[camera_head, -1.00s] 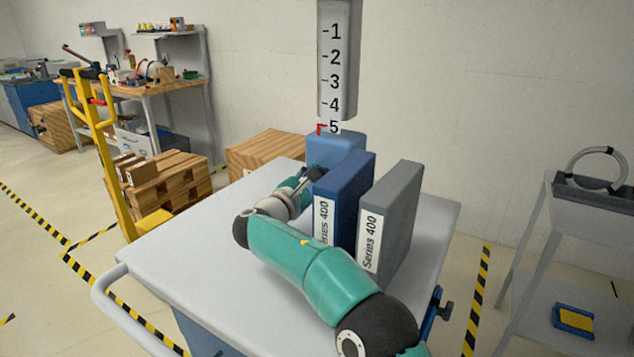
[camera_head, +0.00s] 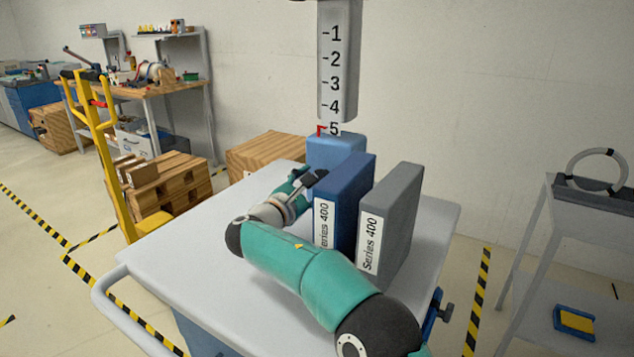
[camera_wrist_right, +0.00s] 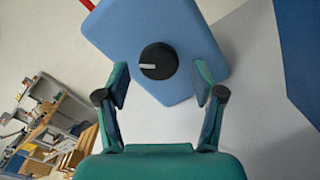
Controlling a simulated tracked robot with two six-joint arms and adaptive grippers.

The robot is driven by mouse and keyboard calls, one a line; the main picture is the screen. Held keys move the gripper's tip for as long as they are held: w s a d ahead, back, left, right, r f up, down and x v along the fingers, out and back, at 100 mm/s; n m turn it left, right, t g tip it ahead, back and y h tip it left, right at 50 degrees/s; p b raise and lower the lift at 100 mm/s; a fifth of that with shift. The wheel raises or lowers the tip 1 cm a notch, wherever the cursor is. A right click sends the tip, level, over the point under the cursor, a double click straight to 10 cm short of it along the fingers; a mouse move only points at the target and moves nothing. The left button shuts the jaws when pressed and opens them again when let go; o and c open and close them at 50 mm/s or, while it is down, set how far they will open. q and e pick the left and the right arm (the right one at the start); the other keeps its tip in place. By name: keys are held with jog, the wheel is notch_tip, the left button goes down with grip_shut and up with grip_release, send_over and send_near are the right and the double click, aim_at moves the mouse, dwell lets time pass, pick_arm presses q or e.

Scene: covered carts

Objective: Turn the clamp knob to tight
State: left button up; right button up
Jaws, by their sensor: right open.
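A light-blue clamp block (camera_head: 336,148) stands at the far end of the cart, behind the binders. In the right wrist view, the block (camera_wrist_right: 195,35) carries a round black knob (camera_wrist_right: 158,61) with a pale line pointing to the left. My right gripper (camera_wrist_right: 161,80) is open, its two fingers apart on either side below the knob, not visibly touching it. A grey post (camera_head: 338,70) numbered 1 to 5 rises above the block, a red pointer (camera_head: 320,130) near 5.
A blue binder (camera_head: 345,195) and a grey binder (camera_head: 392,215) stand upright on the cart top (camera_head: 180,240), close to my right arm. The cart's left part is clear. A grey shelf cart (camera_head: 560,220) stands at right, a yellow hand truck (camera_head: 105,150) at left.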

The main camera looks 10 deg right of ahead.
jog(key=v, duration=1)
jog(key=shift+a, duration=0.1)
